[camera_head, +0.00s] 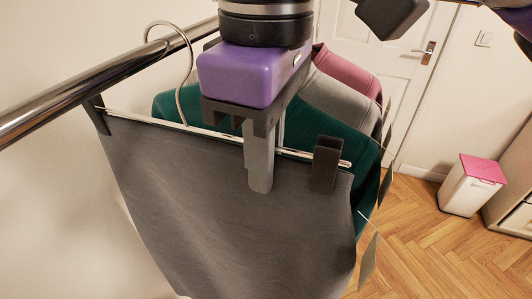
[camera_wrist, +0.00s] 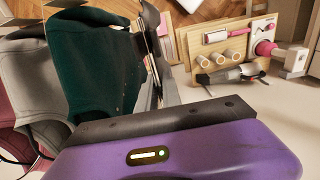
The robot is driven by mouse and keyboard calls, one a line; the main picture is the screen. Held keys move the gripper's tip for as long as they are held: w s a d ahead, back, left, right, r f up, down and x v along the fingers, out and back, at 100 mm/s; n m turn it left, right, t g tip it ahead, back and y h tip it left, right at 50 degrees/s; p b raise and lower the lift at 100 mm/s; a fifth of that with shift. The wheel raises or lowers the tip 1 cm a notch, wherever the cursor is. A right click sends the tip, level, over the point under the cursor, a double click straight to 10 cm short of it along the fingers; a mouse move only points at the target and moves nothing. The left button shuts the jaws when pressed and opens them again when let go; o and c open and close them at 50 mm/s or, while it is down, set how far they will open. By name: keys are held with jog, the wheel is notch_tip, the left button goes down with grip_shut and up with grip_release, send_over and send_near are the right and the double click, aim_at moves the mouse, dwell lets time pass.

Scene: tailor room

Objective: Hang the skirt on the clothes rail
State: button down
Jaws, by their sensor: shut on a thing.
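The grey skirt (camera_head: 225,215) hangs from a metal hanger bar (camera_head: 165,121) by dark clips, one at each end. The hanger's hook (camera_head: 188,70) rises on the left, and its curved top crosses the metal clothes rail (camera_head: 90,82) in the head view. I cannot tell for sure whether the hook bears on the rail. My gripper (camera_head: 261,170) is shut on the hanger bar and the skirt's top edge, right of the hook. In the wrist view my gripper's purple body fills the bottom, and the skirt is hard to make out.
Green (camera_head: 172,104), grey (camera_head: 335,95) and pink (camera_head: 345,68) garments hang close behind the skirt. A white bin with a pink lid (camera_head: 484,168) stands on the wooden floor at right. A white door (camera_head: 385,75) is behind. The wrist view shows a wooden tool board (camera_wrist: 228,48).

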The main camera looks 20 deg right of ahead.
jog(key=c, duration=1.5)
grip_release()
jog(key=shift+o, duration=0.2)
